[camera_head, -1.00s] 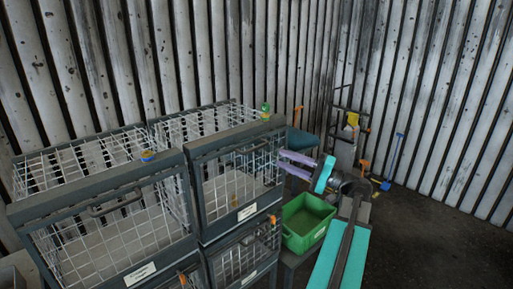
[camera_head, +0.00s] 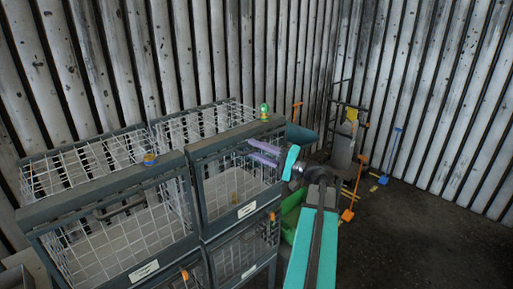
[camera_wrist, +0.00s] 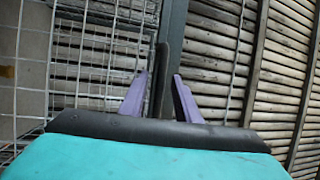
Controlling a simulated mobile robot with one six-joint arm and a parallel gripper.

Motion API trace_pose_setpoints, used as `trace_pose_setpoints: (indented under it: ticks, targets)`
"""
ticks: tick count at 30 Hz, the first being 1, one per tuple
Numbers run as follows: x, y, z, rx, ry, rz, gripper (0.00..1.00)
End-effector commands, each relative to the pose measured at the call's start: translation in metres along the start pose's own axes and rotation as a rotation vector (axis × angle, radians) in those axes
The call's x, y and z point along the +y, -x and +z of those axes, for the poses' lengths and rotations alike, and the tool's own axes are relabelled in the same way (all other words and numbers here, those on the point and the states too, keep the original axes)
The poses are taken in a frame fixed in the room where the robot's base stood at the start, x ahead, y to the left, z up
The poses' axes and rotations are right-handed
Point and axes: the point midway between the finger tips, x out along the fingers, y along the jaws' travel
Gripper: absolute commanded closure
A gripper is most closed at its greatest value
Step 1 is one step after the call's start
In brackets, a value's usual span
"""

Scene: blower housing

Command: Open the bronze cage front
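Wire cages with dark grey frames stand stacked at the left. I cannot tell by colour which one is bronze. The upper right cage (camera_head: 199,190) has a shut mesh front with a white label (camera_head: 247,210). My gripper (camera_head: 264,153), with purple fingers, is at the upper part of that front, near its right side. In the wrist view my gripper (camera_wrist: 162,85) is open, its fingers on either side of a dark upright bar (camera_wrist: 162,62), which looks like a handle. Gaps seem to show beside the bar; contact is unclear. The upper left cage (camera_head: 60,215) is also shut.
A green figure (camera_head: 265,110) and a round blue-and-yellow item (camera_head: 150,159) sit on the cage tops. A green bin (camera_head: 291,208) is partly behind my arm. A blue shovel (camera_head: 391,155) and an orange shovel (camera_head: 349,213) stand at the right.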

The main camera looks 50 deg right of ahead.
Motion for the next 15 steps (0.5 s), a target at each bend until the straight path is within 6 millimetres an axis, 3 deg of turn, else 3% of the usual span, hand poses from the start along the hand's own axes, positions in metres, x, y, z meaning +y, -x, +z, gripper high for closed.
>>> trace_pose_setpoints:
  ticks: [9,15]
  targets:
    - [0.0003,-0.002,0.0004,-0.001,0.0,0.0,0.7]
    - [0.0002,-0.0022,0.0006,-0.002,0.0,0.0,1.0]
